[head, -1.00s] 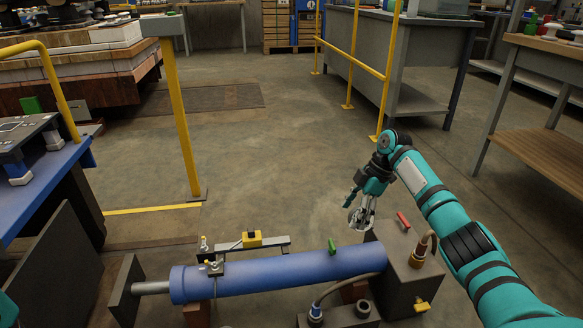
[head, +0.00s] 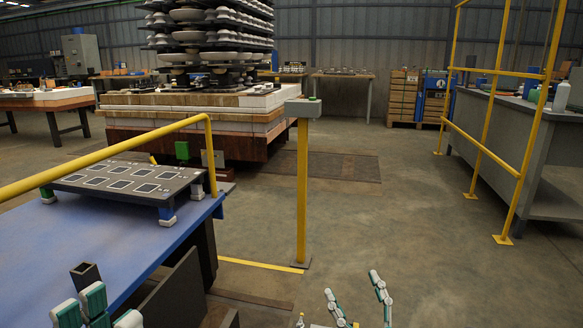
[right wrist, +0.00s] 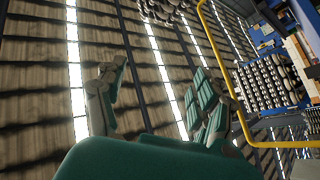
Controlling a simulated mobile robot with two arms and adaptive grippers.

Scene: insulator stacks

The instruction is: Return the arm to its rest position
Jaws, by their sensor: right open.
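My right gripper (head: 356,292) shows at the bottom centre of the head view, fingers pointing up and apart, with nothing between them. In the right wrist view the same gripper (right wrist: 158,95) has its teal and grey fingers spread and empty. The rest of my right arm is below the head picture. My left gripper (head: 98,308) is at the bottom left corner of the head view, beside the blue table. Only its fingertips show, so I cannot tell how far they are apart.
A blue table (head: 120,228) carries a dark panelled tray (head: 122,183) at left. A yellow rail (head: 110,152) crosses above it. A yellow post (head: 302,190) stands mid-picture. An insulator stack (head: 208,37) stands behind. The floor at centre right is clear.

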